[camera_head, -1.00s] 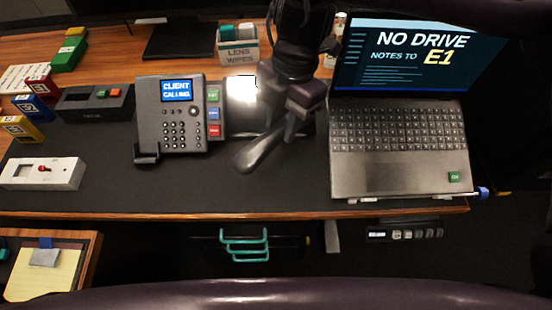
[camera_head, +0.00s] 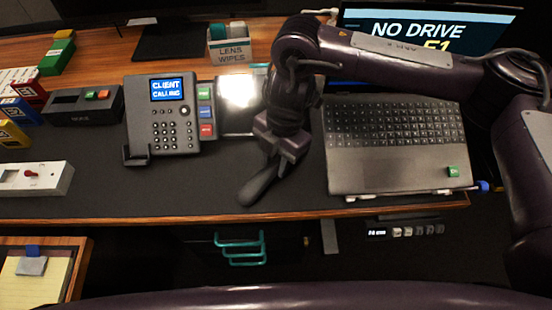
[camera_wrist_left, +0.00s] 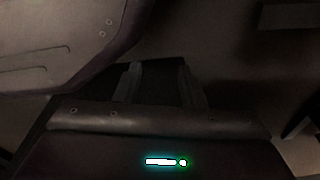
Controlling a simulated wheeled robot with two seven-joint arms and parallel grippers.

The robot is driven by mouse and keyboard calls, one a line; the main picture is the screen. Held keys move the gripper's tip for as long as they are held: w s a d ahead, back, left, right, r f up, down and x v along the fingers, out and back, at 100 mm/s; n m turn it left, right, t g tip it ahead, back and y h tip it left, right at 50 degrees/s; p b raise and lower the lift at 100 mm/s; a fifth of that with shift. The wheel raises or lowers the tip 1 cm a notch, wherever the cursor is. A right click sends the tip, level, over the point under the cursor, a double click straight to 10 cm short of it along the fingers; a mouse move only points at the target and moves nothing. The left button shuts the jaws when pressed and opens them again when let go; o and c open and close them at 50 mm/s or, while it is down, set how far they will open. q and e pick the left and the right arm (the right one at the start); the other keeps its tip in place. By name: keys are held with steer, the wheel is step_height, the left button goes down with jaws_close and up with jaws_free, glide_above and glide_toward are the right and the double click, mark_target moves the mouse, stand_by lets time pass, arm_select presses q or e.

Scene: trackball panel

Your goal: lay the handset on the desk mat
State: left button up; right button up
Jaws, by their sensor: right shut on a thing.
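The dark handset (camera_head: 258,190) is in my right gripper (camera_head: 280,158), which is shut on its upper end. Its free end points down and left, over the front part of the dark desk mat (camera_head: 190,184). I cannot tell whether it touches the mat. The desk phone (camera_head: 162,113) stands on the mat to the left, its screen reading "CLIENT CALLING", its cradle empty. My left gripper (camera_wrist_left: 160,84) shows only in the left wrist view, its two fingers apart with nothing between them.
The open laptop (camera_head: 392,174) stands right of my right gripper; my right arm crosses its screen. A bright-reflecting tablet-like panel (camera_head: 238,100) and the lens wipes box (camera_head: 230,47) lie behind. A white switch box (camera_head: 35,178) is at left. The mat between it and the handset is clear.

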steer(key=o, duration=1.1)
steer(key=shift+c, duration=0.2)
arm_select(q)
steer(key=shift+s+f, duration=0.1)
steer(key=shift+s, duration=0.05)
steer(key=s, duration=0.1)
steer(key=s+p, duration=0.1)
steer(key=s+a, duration=0.1)
steer(key=shift+s+f+p, duration=0.35)
steer(key=shift+s+p, duration=0.05)
arm_select(e)
step_height(320, 180, up, 12)
steer(key=w+d, duration=0.1)
steer(key=shift+w+d, duration=0.3)
steer(key=shift+d, duration=0.05)
arm_select(q)
steer(key=shift+w+d, duration=0.1)
steer(key=shift+d, duration=0.1)
arm_select(e)
steer(key=shift+f, duration=0.1)
